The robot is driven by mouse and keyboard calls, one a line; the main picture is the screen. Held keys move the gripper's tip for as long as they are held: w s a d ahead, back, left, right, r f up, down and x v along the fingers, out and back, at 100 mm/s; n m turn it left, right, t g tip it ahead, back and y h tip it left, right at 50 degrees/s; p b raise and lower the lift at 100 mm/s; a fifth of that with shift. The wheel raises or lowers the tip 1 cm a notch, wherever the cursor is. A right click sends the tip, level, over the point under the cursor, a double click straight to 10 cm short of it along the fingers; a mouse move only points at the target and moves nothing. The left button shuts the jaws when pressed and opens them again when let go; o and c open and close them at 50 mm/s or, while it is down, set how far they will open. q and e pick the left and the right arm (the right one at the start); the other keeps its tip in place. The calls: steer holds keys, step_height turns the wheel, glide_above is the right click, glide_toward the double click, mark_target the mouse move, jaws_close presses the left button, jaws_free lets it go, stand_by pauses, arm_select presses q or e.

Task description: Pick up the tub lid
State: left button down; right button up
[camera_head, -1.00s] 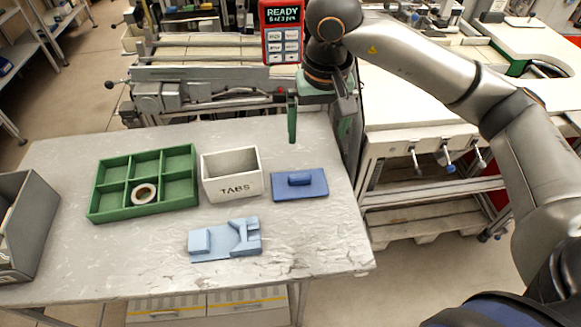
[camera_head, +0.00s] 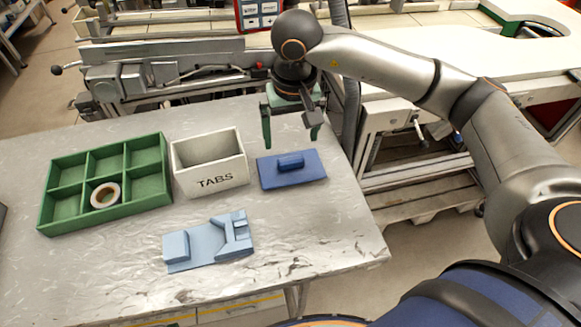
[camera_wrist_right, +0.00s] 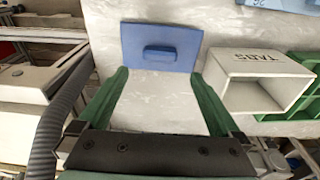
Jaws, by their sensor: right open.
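The tub lid (camera_head: 306,176) is a flat blue plate with a raised blue handle bar on top. It lies flat on the table, right of the white tub (camera_head: 209,178) marked TABS. My right gripper (camera_head: 291,138) has green fingers and is open and empty. It hangs above the table just behind the lid. In the right wrist view the lid (camera_wrist_right: 134,46) is ahead of the spread fingers, with its handle (camera_wrist_right: 160,53) roughly centred between them. The fingers do not touch the lid. The left gripper is not in view.
A green divided tray (camera_head: 59,218) with a tape reel (camera_head: 105,195) in one compartment stands left of the tub. A light blue holder (camera_head: 206,246) lies at the front. The table's (camera_head: 330,235) right edge is close to the lid. A machine stands behind the table.

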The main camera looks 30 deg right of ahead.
mark_target(291, 159)
step_height(291, 159, down, 3)
steer(key=shift+w+r, duration=0.1)
steer(key=shift+w, duration=0.05)
step_height(291, 159, down, 5)
steer(key=shift+w+f+p, duration=0.1)
steer(key=shift+p, duration=0.2)
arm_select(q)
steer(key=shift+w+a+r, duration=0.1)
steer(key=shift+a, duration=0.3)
